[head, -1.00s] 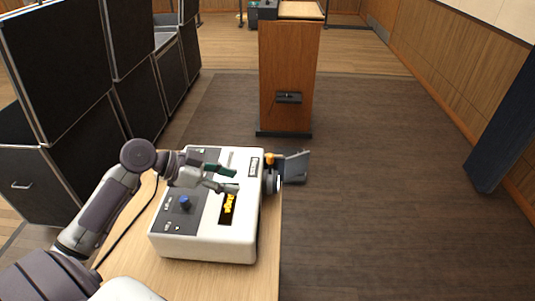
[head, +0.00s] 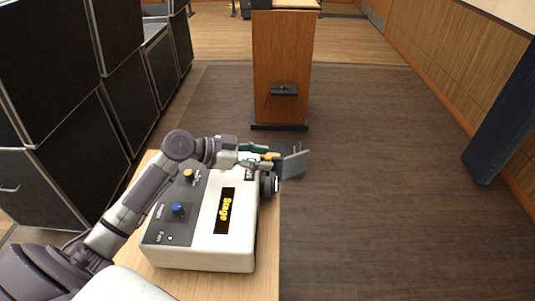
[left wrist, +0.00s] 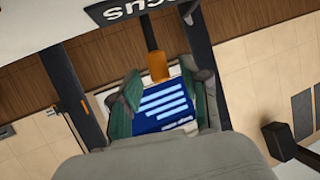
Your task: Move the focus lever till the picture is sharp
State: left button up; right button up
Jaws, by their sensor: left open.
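The white projector (head: 205,250) sits on the wooden table, with a lit display reading "Stage" (head: 223,213). The orange-tipped focus lever (head: 270,156) sticks out at its far right edge; its orange tip also shows in the left wrist view (left wrist: 158,66), below the upside-down "Focus" label (left wrist: 125,9). My left gripper (head: 262,152) is open at the lever. In the left wrist view the lever tip lies between its green-padded fingers and just beyond them. The projected picture (left wrist: 163,106), blue with white lines, shows between the fingers; its sharpness is hard to judge. My right gripper is out of view.
A blue knob (head: 179,209) and an orange knob (head: 188,175) stand on the projector's top, left of the display. A grey flap (head: 293,165) sticks out beside the lens (head: 269,184). Black cases (head: 50,150) stand at left, a wooden lectern (head: 281,65) ahead.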

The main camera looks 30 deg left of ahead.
pick_arm(q)
jog(key=shift+x, duration=1)
grip_shut()
